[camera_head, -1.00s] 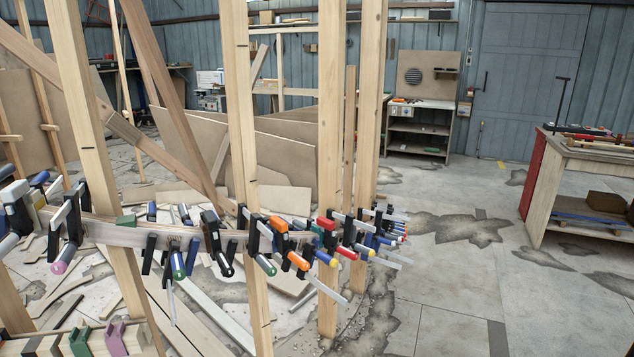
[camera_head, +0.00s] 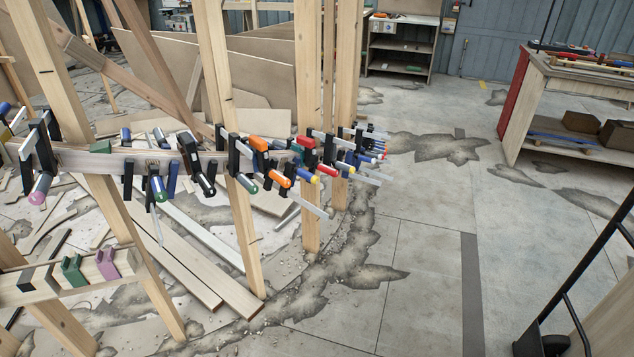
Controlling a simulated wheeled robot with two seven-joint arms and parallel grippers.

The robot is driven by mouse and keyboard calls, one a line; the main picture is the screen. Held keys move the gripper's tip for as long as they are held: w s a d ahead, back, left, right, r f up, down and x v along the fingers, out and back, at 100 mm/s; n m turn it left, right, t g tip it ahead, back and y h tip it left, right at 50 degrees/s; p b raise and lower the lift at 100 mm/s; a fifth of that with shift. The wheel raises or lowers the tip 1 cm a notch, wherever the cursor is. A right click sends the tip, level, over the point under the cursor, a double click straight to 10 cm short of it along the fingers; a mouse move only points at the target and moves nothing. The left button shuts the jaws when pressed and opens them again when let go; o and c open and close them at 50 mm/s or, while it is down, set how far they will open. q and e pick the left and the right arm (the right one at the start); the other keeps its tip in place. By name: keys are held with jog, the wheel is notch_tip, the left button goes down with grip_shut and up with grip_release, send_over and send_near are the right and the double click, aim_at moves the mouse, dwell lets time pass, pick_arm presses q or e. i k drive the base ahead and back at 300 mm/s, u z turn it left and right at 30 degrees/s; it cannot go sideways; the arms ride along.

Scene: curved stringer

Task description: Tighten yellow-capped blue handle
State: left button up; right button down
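A row of bar clamps grips a curved wooden stringer (camera_head: 95,160) fixed to upright posts. A blue handle with a yellow cap (camera_head: 305,175) hangs among the clamps right of the middle post. A second blue handle with a yellow end (camera_head: 345,167) shows farther right. They are small and crowded, so I cannot tell which one the task means or how tight either is. Orange (camera_head: 280,180), red (camera_head: 328,171) and green-capped (camera_head: 159,188) handles are close by. Neither of my grippers is in view.
Wooden posts (camera_head: 223,130) stand among the clamps. A rack with coloured blocks (camera_head: 70,270) is at the lower left. Loose boards (camera_head: 190,265) lie on the floor. A dark metal frame (camera_head: 590,270) is at the lower right. The concrete floor right of the stringer is mostly open.

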aim_at(313, 178)
jog(key=u, duration=0.2)
jog(key=i, duration=1.2)
jog(key=u, duration=0.7)
